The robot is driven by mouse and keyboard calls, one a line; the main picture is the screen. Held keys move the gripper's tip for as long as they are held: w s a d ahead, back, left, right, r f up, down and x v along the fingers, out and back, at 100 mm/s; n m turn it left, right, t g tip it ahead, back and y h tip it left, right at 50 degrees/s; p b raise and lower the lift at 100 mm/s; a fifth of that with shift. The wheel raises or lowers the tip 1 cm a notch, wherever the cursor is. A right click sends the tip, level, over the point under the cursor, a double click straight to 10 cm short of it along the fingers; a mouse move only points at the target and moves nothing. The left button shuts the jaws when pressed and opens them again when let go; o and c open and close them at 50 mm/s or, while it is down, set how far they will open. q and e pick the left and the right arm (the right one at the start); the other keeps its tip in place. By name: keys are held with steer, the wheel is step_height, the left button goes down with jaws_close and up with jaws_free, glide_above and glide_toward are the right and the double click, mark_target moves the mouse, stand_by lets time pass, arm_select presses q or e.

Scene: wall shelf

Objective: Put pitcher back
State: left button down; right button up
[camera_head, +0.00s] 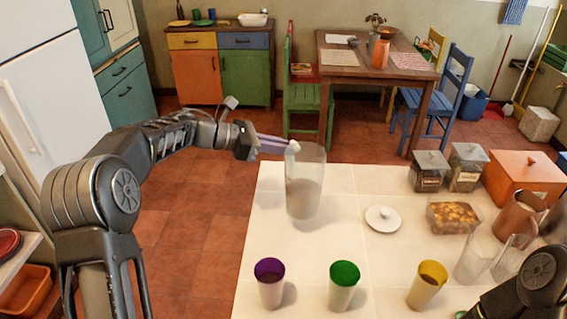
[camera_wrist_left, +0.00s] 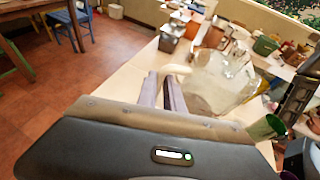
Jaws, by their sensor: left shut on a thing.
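A clear pitcher (camera_head: 304,185) is upright near the left edge of the white tiled counter, its lower part looking pale. I cannot tell whether its base touches the counter. My left gripper (camera_head: 288,146) reaches in from the left and is shut on the pitcher near its rim, at the pale handle. In the left wrist view the gripper's two fingers (camera_wrist_left: 167,92) are at the handle, and the clear pitcher (camera_wrist_left: 215,85) is just to their right. A round white lid (camera_head: 383,219) lies on the counter to the pitcher's right. My right gripper is out of view.
Cups with purple (camera_head: 270,283), green (camera_head: 343,284) and yellow (camera_head: 427,284) insides stand along the front. Jars (camera_head: 430,171), an orange box (camera_head: 523,180), a food container (camera_head: 453,216) and clear vessels (camera_head: 474,262) crowd the right. The counter's middle is mostly clear.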

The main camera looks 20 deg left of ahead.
arm_select(q)
step_height(320, 180, down, 5)
steer(key=shift+r+p, duration=0.1)
steer(key=shift+p, duration=0.4)
steer(key=shift+f+b, duration=0.25)
steer(key=shift+b, duration=0.05)
steer(key=c, duration=1.5)
jaws_free()
steer(key=shift+r, duration=0.1)
steer(key=b+v, duration=0.2)
steer(key=v, duration=1)
steer(key=shift+r, duration=0.15)
